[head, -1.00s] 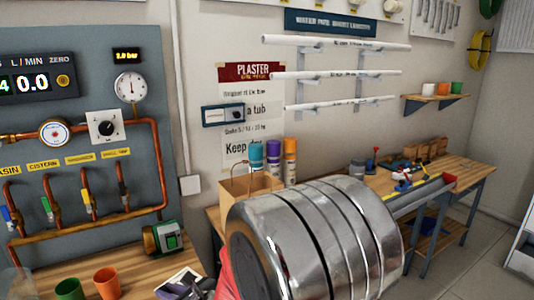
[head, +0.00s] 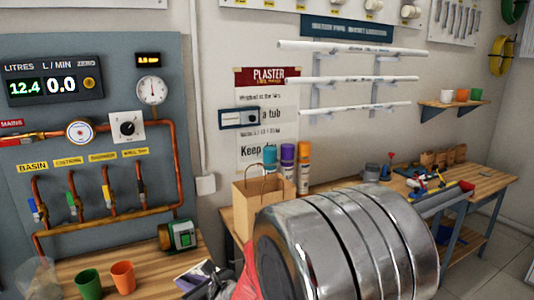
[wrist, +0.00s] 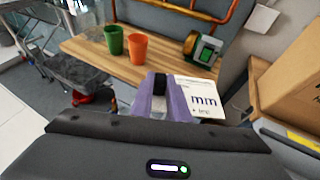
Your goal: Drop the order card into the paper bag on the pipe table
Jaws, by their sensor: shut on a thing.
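The paper bag (head: 250,212), brown with a handle, stands upright on the pipe table (head: 228,226), partly hidden by my large metal arm link. In the wrist view a large brown surface at the right edge looks like the bag's side (wrist: 293,82). My gripper (wrist: 165,92), with purple fingers, is shut on the white order card (wrist: 203,98), which has dark "mm" lettering and sticks out to the right of the fingers. In the head view the card (head: 193,273) shows low, to the left of and in front of the bag, apart from it.
A wooden bench (wrist: 85,46) holds a green cup (wrist: 114,40), an orange cup (wrist: 137,48) and a green-fronted pump-like device (head: 180,236). Several spray cans (head: 287,168) stand behind the bag. A tray of tools lies farther right on the table.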

